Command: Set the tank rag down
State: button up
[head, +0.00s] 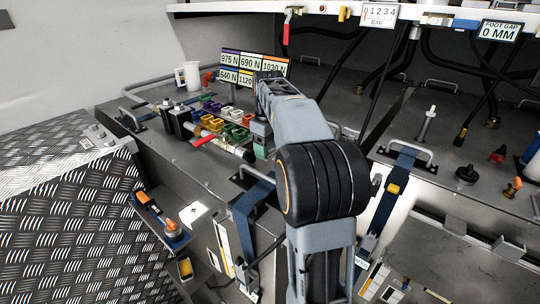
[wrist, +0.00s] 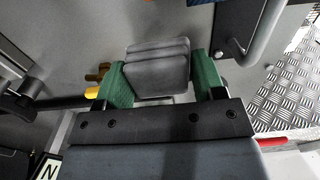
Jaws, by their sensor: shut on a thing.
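The tank rag (wrist: 157,68) is a grey, folded, layered pad in the wrist view. My gripper (wrist: 160,80) has green fingers on the rag's left and right sides and is shut on it. The grey bench surface shows beyond the rag; I cannot tell whether the rag touches it. In the head view my gripper (head: 260,150) is low over the grey bench, just right of the coloured bins, with a green fingertip visible. The rag cannot be made out there.
Several coloured bins (head: 233,132) and a white-and-black tool (head: 227,146) lie left of my gripper. A white jug (head: 189,76) and force displays (head: 251,68) stand behind. A metal handle (wrist: 262,35) is close on the right in the wrist view. A blue strap (head: 247,208) crosses the bench's front edge.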

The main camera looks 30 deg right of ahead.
aim_at(270, 165)
jog(key=shift+w+d+f, duration=0.15)
jog(key=shift+d+f, duration=0.1)
jog(key=shift+f, duration=0.15)
jog(key=shift+w+d+f, duration=0.1)
jog(key=shift+d+f, duration=0.1)
jog(key=shift+f, duration=1.6)
jog(key=shift+f, duration=0.2)
jog(key=o, duration=1)
jog(key=shift+r, duration=0.1)
jog(key=shift+c, duration=0.2)
